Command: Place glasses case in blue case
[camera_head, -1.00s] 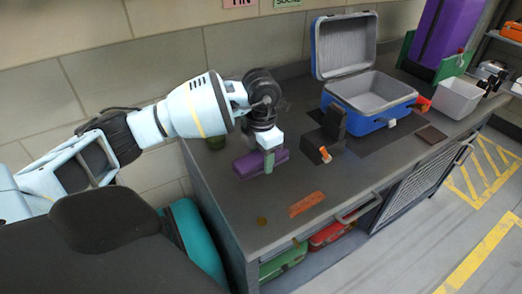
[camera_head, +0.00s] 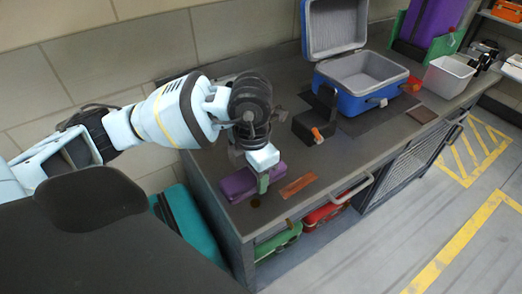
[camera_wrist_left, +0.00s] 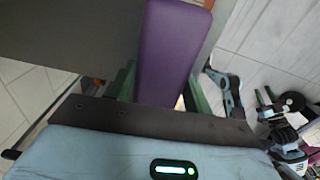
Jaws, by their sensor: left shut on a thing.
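The purple glasses case (camera_head: 238,184) is at the near left end of the dark workbench, close to its front edge. My left gripper (camera_head: 262,183) is shut on it, with green fingers at its sides. In the left wrist view the glasses case (camera_wrist_left: 172,45) extends away between the two fingers (camera_wrist_left: 160,92). Whether it touches the bench or hangs just above cannot be told. The blue case (camera_head: 350,102) stands farther back on the right, its lid raised, its grey padded inside looking empty. My right gripper is not in view.
A black holder with an orange tip (camera_head: 316,133) stands between my left gripper and the blue case. An orange strip (camera_head: 298,186) lies flat beside the glasses case. A white bin (camera_head: 448,78) stands right of the blue case. Red and green cases sit on the shelf below.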

